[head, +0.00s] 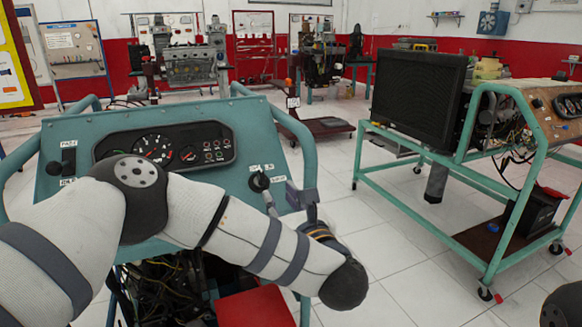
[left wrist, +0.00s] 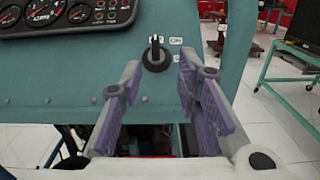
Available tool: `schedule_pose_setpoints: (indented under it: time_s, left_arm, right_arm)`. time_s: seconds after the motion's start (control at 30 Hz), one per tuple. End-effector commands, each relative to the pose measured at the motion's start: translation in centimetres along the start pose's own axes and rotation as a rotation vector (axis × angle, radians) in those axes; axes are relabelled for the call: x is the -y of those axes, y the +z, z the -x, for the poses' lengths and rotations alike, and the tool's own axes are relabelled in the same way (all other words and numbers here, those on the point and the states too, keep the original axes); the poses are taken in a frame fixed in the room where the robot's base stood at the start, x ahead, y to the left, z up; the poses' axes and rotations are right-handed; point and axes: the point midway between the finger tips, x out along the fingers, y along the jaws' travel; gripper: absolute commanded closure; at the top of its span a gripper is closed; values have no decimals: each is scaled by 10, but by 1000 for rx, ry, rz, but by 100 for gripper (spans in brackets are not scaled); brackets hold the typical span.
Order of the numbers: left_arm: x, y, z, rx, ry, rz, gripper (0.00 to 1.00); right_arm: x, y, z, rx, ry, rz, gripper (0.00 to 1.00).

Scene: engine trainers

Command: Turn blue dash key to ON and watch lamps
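The blue-green dash panel (head: 225,115) carries a black gauge cluster (head: 165,148) with a block of small lamps (head: 215,150) on its right; the lamps also show in the left wrist view (left wrist: 112,11). I cannot tell whether any is lit. The key switch (head: 259,182) is a round black knob with an upright grip, right of the cluster; it shows whole in the left wrist view (left wrist: 156,55), with small white labels around it. My left gripper (left wrist: 160,82) is open and empty, its purple-padded fingers either side of and below the switch, apparently not touching it. My right gripper is out of view.
A second engine trainer on a green wheeled frame (head: 420,158) stands to the right. A red block (head: 255,308) and cables (head: 165,290) lie below the dash. A low wheeled stand (head: 325,125) is behind. White floor lies clear between the trainers.

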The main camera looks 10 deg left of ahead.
Motion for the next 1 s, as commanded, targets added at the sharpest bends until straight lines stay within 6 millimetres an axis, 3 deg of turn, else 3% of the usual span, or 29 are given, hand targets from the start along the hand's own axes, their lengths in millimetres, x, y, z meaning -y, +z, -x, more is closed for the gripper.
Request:
schedule_pose_setpoints:
  time_s: [0.5, 0.63, 0.87, 0.9, 1.0]
  left_arm:
    - [-2, 0, -107, 3, 9, 17, 70]
    - [-1, 1, -118, 3, 6, 16, 70]
    - [-1, 3, -120, 4, 5, 17, 70]
    - [-1, 3, -120, 4, 5, 17, 72]
    - [-1, 3, -120, 4, 5, 17, 95]
  right_arm:
    - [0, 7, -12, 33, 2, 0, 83]
    - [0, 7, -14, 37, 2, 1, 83]
    - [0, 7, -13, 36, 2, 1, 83]
    - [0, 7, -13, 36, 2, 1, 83]
    - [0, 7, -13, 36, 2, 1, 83]
